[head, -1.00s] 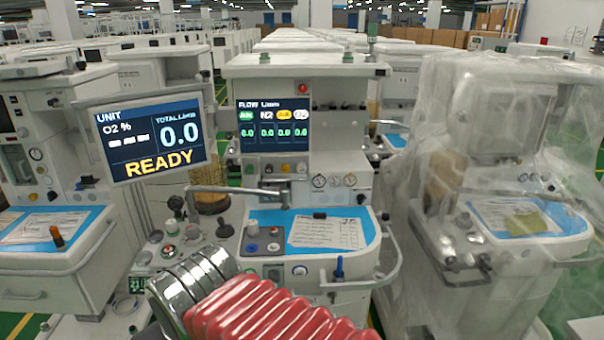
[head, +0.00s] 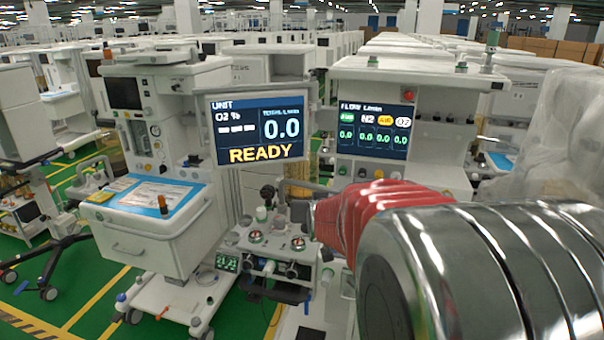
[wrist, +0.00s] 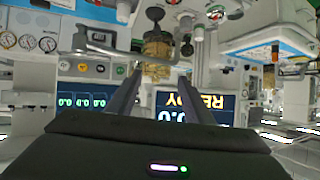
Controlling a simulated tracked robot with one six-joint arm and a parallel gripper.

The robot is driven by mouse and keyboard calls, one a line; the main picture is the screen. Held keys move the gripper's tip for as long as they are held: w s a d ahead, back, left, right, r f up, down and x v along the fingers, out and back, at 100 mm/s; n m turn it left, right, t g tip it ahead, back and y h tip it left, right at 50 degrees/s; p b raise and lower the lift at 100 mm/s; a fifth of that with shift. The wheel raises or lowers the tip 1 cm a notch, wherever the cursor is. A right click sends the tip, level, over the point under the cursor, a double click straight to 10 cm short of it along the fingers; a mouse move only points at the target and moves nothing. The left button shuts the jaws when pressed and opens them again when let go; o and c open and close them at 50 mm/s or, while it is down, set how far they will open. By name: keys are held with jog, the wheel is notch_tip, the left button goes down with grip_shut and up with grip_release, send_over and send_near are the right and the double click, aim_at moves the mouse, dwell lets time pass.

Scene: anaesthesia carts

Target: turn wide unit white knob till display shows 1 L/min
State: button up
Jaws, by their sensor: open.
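The wide unit (head: 400,70) stands right of centre in the head view. Its flow display (head: 374,130) reads 0.0 in every column. Below it is a row of small knobs; a white knob (head: 396,175) sits right of the yellow one, just above my red sleeve. In the wrist view, which is upside down, the white knob (wrist: 65,66) is left of the yellow one. My gripper (wrist: 159,77) is open and empty, its two fingers apart, well to the right of the knobs. My arm hides the gripper in the head view.
A monitor (head: 258,128) reading READY and 0.0 hangs left of the wide unit, and also shows in the wrist view (wrist: 195,104). A cart with a blue top (head: 150,195) stands left. A plastic-wrapped unit (head: 565,130) is at right.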

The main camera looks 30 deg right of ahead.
jog(key=s+d+f+m+h, duration=0.1)
jog(key=d+f+h, duration=0.1)
jog(key=d, duration=0.7)
jog(key=s+d+f+m+h, duration=0.2)
jog(key=d+h, duration=0.1)
jog(key=d, duration=0.7)
jog(key=s+d+f+m+h, duration=0.1)
jog(key=d+f+m+h, duration=0.1)
jog(key=d, duration=0.7)
jog(key=shift+s+d+f+t+h, duration=0.2)
jog(key=shift+s+d+t+h, duration=0.05)
jog(key=shift+d+t+h, duration=0.1)
jog(key=x, duration=1.4)
jog(key=shift+a+f, duration=0.1)
jog(key=shift+f, duration=0.05)
jog(key=shift+c, duration=0.4)
